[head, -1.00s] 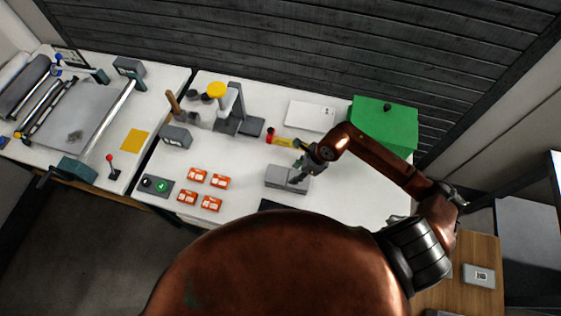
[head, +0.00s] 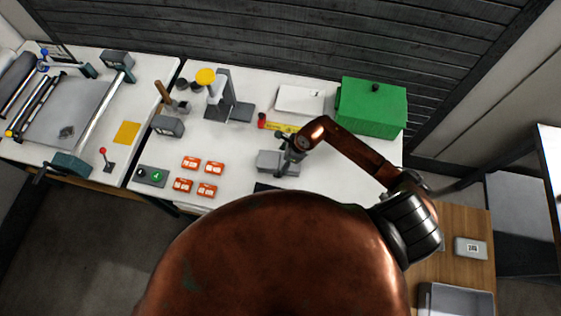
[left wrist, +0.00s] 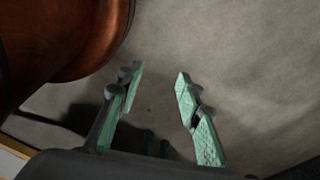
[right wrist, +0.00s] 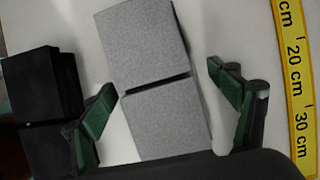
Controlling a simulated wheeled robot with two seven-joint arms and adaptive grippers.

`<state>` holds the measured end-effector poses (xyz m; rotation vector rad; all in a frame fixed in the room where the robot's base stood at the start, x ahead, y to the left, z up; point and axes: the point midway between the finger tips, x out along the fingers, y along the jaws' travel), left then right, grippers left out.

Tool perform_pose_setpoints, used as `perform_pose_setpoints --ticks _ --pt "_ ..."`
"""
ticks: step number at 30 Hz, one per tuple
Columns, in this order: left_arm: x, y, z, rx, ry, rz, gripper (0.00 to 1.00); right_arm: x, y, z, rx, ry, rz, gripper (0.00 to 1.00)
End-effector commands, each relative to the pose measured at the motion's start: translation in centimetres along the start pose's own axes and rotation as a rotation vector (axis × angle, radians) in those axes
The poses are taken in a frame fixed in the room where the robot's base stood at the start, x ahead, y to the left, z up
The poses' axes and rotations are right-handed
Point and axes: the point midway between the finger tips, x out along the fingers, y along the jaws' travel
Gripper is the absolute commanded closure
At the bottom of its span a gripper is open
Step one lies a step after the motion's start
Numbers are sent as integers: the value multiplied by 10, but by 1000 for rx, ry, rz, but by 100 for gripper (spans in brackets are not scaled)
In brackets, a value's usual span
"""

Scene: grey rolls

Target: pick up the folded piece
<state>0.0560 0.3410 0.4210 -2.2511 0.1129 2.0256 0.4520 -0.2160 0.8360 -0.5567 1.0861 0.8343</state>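A grey, speckled, block-like piece, which looks like the folded piece (head: 267,163), lies on the white table in the head view. In the right wrist view the grey piece (right wrist: 165,120) shows two flat sections with a dark gap between them. My right gripper (head: 283,172) is over it. In the right wrist view my right gripper (right wrist: 165,100) is open, with one finger on each side of the near section; I cannot tell whether they touch it. My left gripper (left wrist: 160,95) is open and empty above bare floor in the left wrist view.
A yellow ruler (right wrist: 293,70) lies right of the piece, and a black block (right wrist: 42,80) is left of it in the right wrist view. A green box (head: 372,108), a white plate (head: 299,99) and a grey stand (head: 228,100) are behind. Several orange-red packs (head: 191,162) lie left.

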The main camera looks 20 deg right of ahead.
Motion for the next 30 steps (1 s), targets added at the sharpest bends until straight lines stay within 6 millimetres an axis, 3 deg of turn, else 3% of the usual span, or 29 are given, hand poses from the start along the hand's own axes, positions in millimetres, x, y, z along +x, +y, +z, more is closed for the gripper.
perform_pose_setpoints --ticks 10,19,30 --pt "0 2 14 -3 -19 2 67 0 0 0 0 0 0 44" --pt "0 4 14 -4 -18 4 67 0 0 0 1 0 -1 64" --pt "2 4 10 -3 -13 3 67 -6 -1 2 -1 -1 -2 64"
